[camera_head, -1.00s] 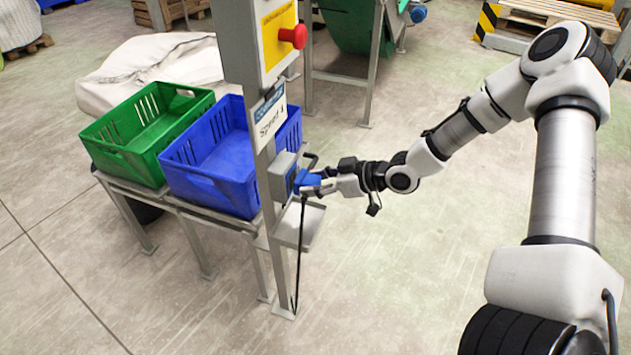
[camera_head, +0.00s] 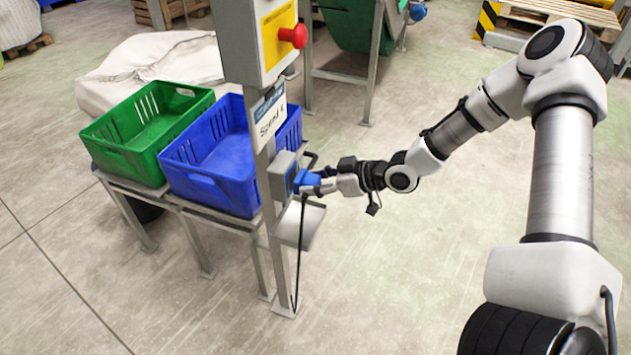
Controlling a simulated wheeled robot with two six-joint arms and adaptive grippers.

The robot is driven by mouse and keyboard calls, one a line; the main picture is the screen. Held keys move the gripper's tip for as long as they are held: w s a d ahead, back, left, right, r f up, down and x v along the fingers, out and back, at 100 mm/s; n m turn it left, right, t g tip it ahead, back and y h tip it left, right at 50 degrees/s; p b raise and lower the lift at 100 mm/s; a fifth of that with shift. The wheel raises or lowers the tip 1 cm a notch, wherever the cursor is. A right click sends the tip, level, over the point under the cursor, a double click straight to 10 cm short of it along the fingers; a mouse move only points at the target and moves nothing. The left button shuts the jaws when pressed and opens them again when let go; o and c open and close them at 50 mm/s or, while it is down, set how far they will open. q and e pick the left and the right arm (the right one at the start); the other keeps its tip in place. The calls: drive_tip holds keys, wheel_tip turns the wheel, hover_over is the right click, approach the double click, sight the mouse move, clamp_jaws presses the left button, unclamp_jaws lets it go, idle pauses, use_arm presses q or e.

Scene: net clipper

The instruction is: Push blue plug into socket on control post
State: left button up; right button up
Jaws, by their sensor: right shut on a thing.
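The control post (camera_head: 264,140) stands upright at the middle, with a yellow panel and red button at the top. A grey socket box (camera_head: 283,174) is fixed to it below the sign. The blue plug (camera_head: 306,180) is at the box's right face, and a black cable hangs below it. My right gripper (camera_head: 314,188) is shut on the plug. The plug looks to be at the socket's mouth, but how deep it sits cannot be told. My left gripper is not in view.
A green crate (camera_head: 118,152) and a blue crate (camera_head: 183,182) stand on a metal stand left of the post. A small grey shelf (camera_head: 301,228) sticks out below the socket. The floor (camera_head: 400,270) right of the post is clear.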

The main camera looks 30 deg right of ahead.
drive_tip(key=shift+w+a+b, duration=0.35)
drive_tip(key=shift+w+b, duration=0.1)
drive_tip(key=shift+w, duration=0.05)
drive_tip(key=o, duration=1.2)
drive_tip(key=shift+o, duration=0.2)
wheel_tip(320, 180, up, 10)
drive_tip(key=shift+r, duration=0.1)
